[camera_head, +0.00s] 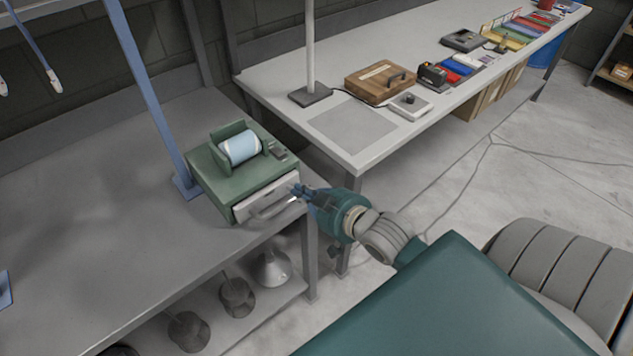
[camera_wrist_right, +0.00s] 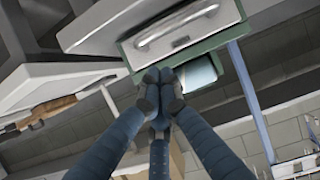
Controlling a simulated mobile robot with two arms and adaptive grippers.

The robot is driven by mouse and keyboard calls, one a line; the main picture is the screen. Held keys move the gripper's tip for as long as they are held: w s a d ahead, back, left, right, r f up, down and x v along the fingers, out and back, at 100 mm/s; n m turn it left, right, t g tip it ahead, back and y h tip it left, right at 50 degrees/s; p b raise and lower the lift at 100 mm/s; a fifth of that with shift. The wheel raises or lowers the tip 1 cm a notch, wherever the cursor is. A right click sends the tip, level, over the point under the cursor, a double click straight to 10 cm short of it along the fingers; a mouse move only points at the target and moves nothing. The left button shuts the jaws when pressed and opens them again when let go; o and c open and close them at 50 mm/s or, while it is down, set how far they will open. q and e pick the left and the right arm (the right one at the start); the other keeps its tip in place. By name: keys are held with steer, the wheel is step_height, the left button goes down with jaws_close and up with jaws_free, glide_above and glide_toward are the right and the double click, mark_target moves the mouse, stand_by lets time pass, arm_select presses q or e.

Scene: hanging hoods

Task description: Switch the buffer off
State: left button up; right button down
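A green box-shaped unit (camera_head: 215,182) stands at the right end of the grey bench, with a pale blue roll (camera_head: 240,148) between green side plates on top. I cannot tell for sure that it is the buffer. A small dark part (camera_head: 278,152) sits beside the roll; its switch state is too small to tell. The unit's front has a pale drawer with a bar handle (camera_wrist_right: 176,27). My right gripper (camera_head: 297,190) is just in front of the drawer's right side. In the wrist view its fingertips (camera_wrist_right: 160,80) meet, with nothing seen between them. My left gripper is out of view.
A blue post (camera_head: 150,85) rises left of the unit. A white table (camera_head: 265,85) behind carries a wooden case (camera_head: 378,82), a small grey box with a knob (camera_head: 409,106) and coloured trays. Funnel-like hoods (camera_head: 271,267) are below the bench. The left bench top is mostly clear.

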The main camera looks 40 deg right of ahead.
steer(key=s+a+f+g, duration=0.3)
steer(key=s+f, duration=0.4)
steer(key=s+a+f+g, duration=0.3)
steer(key=s+f+g, duration=0.1)
steer(key=s+f, duration=0.3)
steer(key=shift+s+a+f+n+g+h, duration=0.2)
steer(key=shift+s+a+n+g+h, duration=0.15)
steer(key=shift+s+h, duration=0.1)
steer(key=s+f+g+b, duration=0.1)
steer(key=s+f, duration=0.2)
steer(key=f, duration=0.9)
steer(key=s+f+g, duration=0.1)
steer(key=s+f, duration=0.2)
steer(key=f, duration=0.9)
steer(key=s+f+g, duration=0.2)
steer(key=s+f, duration=1.4)
steer(key=s, duration=0.4)
steer(key=shift+s+d+n+g+b, duration=0.35)
